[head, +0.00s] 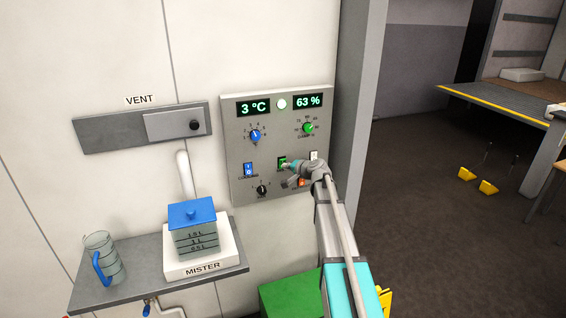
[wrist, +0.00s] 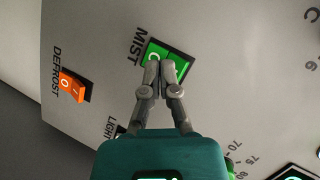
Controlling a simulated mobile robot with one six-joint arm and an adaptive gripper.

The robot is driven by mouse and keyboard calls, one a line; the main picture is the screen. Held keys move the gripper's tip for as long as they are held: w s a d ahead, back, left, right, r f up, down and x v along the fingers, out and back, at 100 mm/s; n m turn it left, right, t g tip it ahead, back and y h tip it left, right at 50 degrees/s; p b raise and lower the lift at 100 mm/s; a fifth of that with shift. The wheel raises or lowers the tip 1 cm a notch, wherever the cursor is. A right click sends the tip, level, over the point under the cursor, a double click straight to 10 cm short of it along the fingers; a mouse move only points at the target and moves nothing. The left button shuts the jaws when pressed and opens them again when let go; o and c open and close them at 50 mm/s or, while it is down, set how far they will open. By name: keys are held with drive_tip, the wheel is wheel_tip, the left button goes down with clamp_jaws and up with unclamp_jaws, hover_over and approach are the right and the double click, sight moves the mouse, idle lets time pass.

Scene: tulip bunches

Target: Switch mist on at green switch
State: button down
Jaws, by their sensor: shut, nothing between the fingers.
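The green switch (wrist: 176,60) sits beside the label MIST on the grey control panel (head: 228,127). In the wrist view my gripper (wrist: 157,66) is shut and empty, its fingertips over the left part of the green switch and hiding some of it. I cannot tell whether the tips touch it. In the head view the green switch (head: 282,162) shows just left of my gripper (head: 289,165). The mister (head: 192,235) has a blue lid and stands on a white base on the shelf at the lower left.
An orange DEFROST switch (wrist: 72,86) is near the green one. A blue switch (head: 248,170), a white switch (head: 314,155) and several knobs share the panel. The displays read 3 °C and 63 %. A jug (head: 104,258) stands on the shelf (head: 130,290). A grey post (head: 358,90) rises right of the panel.

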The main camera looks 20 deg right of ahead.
drive_tip(key=shift+w+r+p, duration=0.25)
drive_tip(key=shift+w+p, duration=0.05)
drive_tip(key=shift+w, duration=0.4)
idle(1.0)
drive_tip(key=shift+s, duration=0.15)
drive_tip(key=shift+s+f+b, duration=0.3)
drive_tip(key=shift+s+b, duration=0.05)
drive_tip(key=shift+s, duration=0.3)
idle(0.4)
drive_tip(key=shift+s+f+b, duration=0.3)
drive_tip(key=shift+s, duration=0.45)
drive_tip(key=shift+s+f+b, duration=0.35)
drive_tip(key=shift+s, duration=0.45)
drive_tip(key=shift+s+f+b, duration=0.3)
drive_tip(key=shift+s, duration=0.45)
drive_tip(key=s+a+f+n+g, duration=0.4)
drive_tip(key=s+a, duration=0.4)
drive_tip(key=a, duration=0.1)
drive_tip(key=s+a+f+n+g+h, duration=0.1)
drive_tip(key=s+a+f+n+g, duration=0.1)
drive_tip(key=s, duration=0.6)
drive_tip(key=s+a+f+n+g+h, duration=0.2)
drive_tip(key=s+f+g, duration=0.1)
drive_tip(key=s, duration=0.6)
drive_tip(key=s+a+f+n+g+h, duration=0.1)
drive_tip(key=s+a+f+g, duration=0.2)
drive_tip(key=s, duration=0.6)
drive_tip(key=shift+n+g+h, duration=0.4)
drive_tip(key=shift+g, duration=0.2)
